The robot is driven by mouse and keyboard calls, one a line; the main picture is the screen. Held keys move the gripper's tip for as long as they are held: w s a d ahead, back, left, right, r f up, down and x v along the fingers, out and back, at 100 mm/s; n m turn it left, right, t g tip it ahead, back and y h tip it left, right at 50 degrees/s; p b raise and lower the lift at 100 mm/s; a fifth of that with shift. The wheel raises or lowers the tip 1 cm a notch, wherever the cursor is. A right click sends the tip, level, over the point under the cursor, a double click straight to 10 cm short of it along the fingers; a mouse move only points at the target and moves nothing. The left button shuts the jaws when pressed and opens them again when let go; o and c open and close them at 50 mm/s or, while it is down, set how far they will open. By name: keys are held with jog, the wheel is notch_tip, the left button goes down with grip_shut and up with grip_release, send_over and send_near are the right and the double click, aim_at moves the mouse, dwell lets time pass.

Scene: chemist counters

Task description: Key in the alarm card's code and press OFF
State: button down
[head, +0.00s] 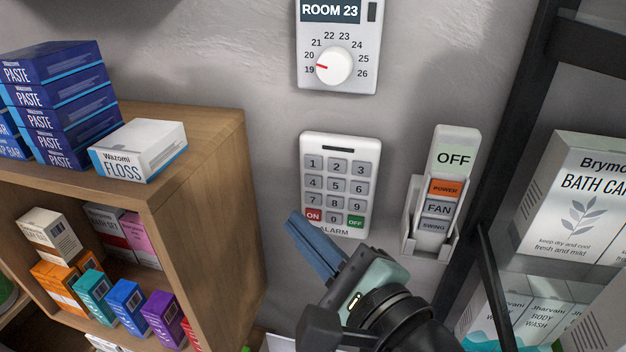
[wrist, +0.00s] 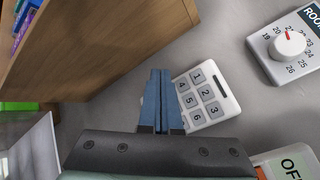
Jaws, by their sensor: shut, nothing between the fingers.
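The white alarm keypad (head: 338,184) is fixed to the grey wall. It has grey number keys, a red ON key (head: 313,215) at bottom left, a 0 key (head: 334,219) and a green OFF key (head: 356,221) at bottom right. My gripper (head: 292,218) is shut and empty; its blue fingertips appear just below and left of the ON key. I cannot tell whether they touch anything. In the wrist view the shut fingers (wrist: 160,74) lie beside the keypad (wrist: 205,97) and hide its lower keys. I cannot make out a card with a code.
A dial thermostat (head: 338,45) marked ROOM 23 is above the keypad. A remote reading OFF (head: 453,152) sits in a wall holder to the right. A wooden shelf (head: 205,160) with boxes stands left. A dark-framed rack with bath boxes (head: 575,195) stands right.

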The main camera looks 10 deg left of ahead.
aim_at(361, 169)
dwell(0.4)
jog(key=s+d+r+m+t+h+b, duration=0.1)
jog(key=s+d+m+t, duration=0.1)
jog(key=m+t, duration=0.3)
jog(key=s+d+r+m+t+h+b, duration=0.1)
jog(key=s+d+m+t+b, duration=0.1)
jog(key=m, duration=0.7)
jog(key=d+t, duration=0.1)
jog(key=t, duration=0.1)
jog(key=shift+r+m+t+h, duration=0.25)
jog(key=shift+m+t+h, duration=0.05)
jog(key=shift+t+h, duration=0.1)
jog(key=shift+w+d, duration=0.1)
jog(key=shift+w, duration=4.35)
jog(key=shift+w, duration=0.4)
